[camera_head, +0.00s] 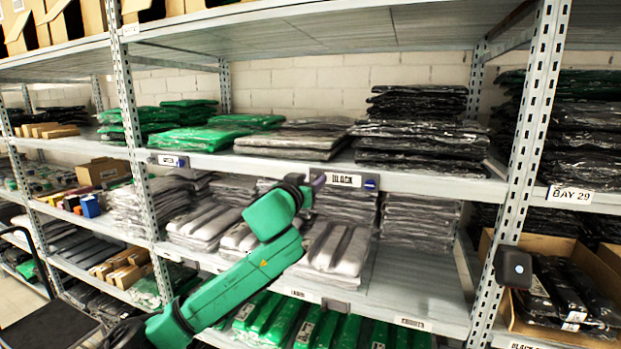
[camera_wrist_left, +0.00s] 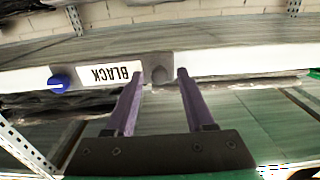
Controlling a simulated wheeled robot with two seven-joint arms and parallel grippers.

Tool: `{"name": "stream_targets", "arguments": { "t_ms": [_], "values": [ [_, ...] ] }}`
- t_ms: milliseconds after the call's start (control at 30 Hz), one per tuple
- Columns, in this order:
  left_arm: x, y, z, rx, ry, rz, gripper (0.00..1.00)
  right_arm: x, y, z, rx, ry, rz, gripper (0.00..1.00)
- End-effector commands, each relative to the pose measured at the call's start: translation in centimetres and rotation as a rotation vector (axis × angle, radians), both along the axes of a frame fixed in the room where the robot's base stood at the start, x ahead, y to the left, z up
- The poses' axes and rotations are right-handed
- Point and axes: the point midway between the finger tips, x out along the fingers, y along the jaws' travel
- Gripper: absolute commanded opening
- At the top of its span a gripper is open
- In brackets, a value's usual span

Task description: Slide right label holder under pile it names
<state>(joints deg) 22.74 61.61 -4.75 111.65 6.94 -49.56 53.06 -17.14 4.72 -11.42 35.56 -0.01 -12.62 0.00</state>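The right label holder (camera_head: 345,180), reading BLACK with a blue disc at its right end, sits on the shelf's front edge below the gap between the grey pile (camera_head: 290,140) and the black pile (camera_head: 420,130). The black pile lies mostly to its right. My left gripper (camera_head: 314,182) is at the holder's left end. In the left wrist view, the label holder (camera_wrist_left: 112,74) appears upside down, and my left gripper's open purple fingers (camera_wrist_left: 160,73) stand either side of its grey end block. Whether they touch it cannot be told. My right gripper is not in view.
Another label holder (camera_head: 172,161) sits further left on the same edge, below green piles (camera_head: 200,138). Steel uprights (camera_head: 520,160) stand at both ends of the bay. The shelf edge (camera_head: 440,187) right of the holder is clear.

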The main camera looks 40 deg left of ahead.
Motion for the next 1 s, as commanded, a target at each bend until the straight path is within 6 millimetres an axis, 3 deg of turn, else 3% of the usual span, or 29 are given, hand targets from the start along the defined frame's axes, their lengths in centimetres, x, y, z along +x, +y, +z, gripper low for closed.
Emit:
{"name": "stream_targets", "arguments": {
  "t_ms": [33,100,133,1000],
  "values": [
    [-0.01,0.0,-0.02,0.0,0.0,0.0,0.33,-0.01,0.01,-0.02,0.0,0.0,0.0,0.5],
    [-0.01,0.0,-0.02,0.0,0.0,0.0,0.06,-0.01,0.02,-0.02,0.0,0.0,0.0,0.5],
    [-0.02,0.0,-0.02,0.0,0.0,0.0,0.0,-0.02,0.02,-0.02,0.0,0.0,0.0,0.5],
    [-0.04,0.01,0.02,0.0,0.0,0.001,0.0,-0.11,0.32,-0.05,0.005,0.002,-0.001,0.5]
  ]
}}
